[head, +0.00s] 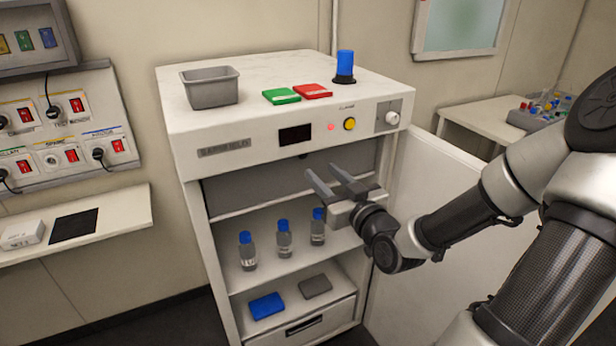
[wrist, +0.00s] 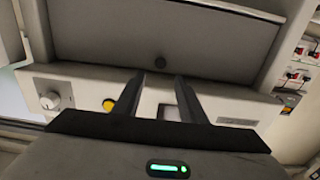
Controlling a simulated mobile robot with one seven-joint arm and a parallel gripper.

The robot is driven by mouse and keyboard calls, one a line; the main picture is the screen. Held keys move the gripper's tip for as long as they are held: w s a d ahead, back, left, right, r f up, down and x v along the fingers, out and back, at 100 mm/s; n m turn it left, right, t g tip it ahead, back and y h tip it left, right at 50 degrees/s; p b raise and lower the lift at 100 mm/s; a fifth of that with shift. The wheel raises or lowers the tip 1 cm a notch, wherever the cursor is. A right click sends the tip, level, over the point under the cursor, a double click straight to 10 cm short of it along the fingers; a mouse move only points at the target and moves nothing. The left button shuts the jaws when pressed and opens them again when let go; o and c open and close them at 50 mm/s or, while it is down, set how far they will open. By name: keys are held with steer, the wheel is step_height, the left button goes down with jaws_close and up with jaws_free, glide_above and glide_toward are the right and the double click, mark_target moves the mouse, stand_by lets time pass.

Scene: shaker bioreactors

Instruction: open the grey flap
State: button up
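The grey flap (head: 255,185) is a flat panel in the upper opening of the white cabinet, just below the control panel. It looks closed. In the wrist view the flap (wrist: 220,45) fills the upper part, with a small dark round knob (wrist: 159,62) near its edge on the control panel side. My gripper (head: 322,168) is in front of the right part of the flap, its two fingers apart with nothing between them. In the wrist view the gripper's fingers (wrist: 159,80) point toward the knob, one on each side of it. I cannot tell whether they touch the flap.
The cabinet door (head: 425,220) stands open on the right. Several blue-capped bottles (head: 284,240) stand on the shelf below the flap. A blue box (head: 266,306) and a grey box (head: 315,286) lie lower. A grey bin (head: 210,90) sits on top.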

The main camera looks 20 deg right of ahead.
mark_target(308, 159)
steer(key=w+b, duration=0.1)
steer(key=w, duration=0.3)
steer(key=w+b, duration=0.1)
steer(key=w, duration=0.3)
steer(key=shift+w+a, duration=0.2)
steer(key=shift+w, duration=0.2)
jaws_close()
